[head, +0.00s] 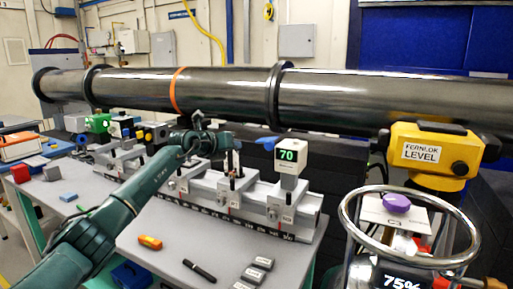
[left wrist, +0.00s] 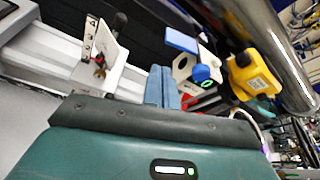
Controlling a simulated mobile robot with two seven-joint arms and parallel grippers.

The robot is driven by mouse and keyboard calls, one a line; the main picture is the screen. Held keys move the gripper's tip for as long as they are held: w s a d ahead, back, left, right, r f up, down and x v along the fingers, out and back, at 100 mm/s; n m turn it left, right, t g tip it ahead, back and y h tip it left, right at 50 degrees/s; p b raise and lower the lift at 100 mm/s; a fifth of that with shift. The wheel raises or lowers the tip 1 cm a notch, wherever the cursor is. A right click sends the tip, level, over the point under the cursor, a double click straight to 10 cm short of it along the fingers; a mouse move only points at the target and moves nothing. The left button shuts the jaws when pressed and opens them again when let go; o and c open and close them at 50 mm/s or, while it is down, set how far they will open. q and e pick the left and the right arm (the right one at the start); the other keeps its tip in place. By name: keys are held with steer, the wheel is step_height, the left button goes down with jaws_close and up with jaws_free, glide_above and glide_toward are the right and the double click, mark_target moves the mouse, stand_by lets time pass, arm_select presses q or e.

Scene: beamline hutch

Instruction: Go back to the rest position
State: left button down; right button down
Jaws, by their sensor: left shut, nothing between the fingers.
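My left arm (head: 128,198) reaches in from the lower left of the head view, over the bench. Its left gripper (head: 220,127) is above the rail, in front of the long dark pipe, and its fingertips are hard to make out there. In the left wrist view the two blue-grey fingers (left wrist: 160,88) are together, with nothing seen between them. My right gripper shows in neither view.
Close by stand the rail (head: 245,200) with its carriages and a white box reading 70 (head: 287,157). The dark pipe (head: 340,98) runs behind. A yellow level (head: 432,150) and a chrome-ringed vessel (head: 350,215) stand right. An orange block (head: 150,242) and a black marker (head: 199,270) lie in front.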

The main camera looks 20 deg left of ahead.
arm_select(q)
steer(key=s+d+f+n+h, duration=0.2)
steer(key=s+d+f+n, duration=0.15)
steer(key=d+f, duration=0.3)
steer(key=s+d+f+n+t+h+p, duration=0.1)
steer(key=s+d+f+n+h, duration=0.15)
steer(key=s+d+f, duration=0.45)
steer(key=s+d+f+n+h, duration=0.25)
steer(key=d+f, duration=0.35)
steer(key=d, duration=0.3)
steer(key=s+f+n+g+y, duration=0.1)
steer(key=s+f+n, duration=0.4)
steer(key=s, duration=0.5)
steer(key=s+d+f+n+g+y+p, duration=0.1)
steer(key=s+f+n+g+y, duration=0.1)
steer(key=s+f+n, duration=0.4)
steer(key=s+d+f+n+g+y, duration=0.1)
steer(key=s+f+n+y, duration=0.2)
steer(key=s+f+n, duration=0.3)
steer(key=s+n, duration=0.5)
steer(key=s, duration=0.3)
steer(key=shift+s+d+g, duration=0.15)
steer(key=shift+s+g, duration=0.15)
steer(key=shift+s, duration=0.05)
steer(key=shift+f, duration=0.1)
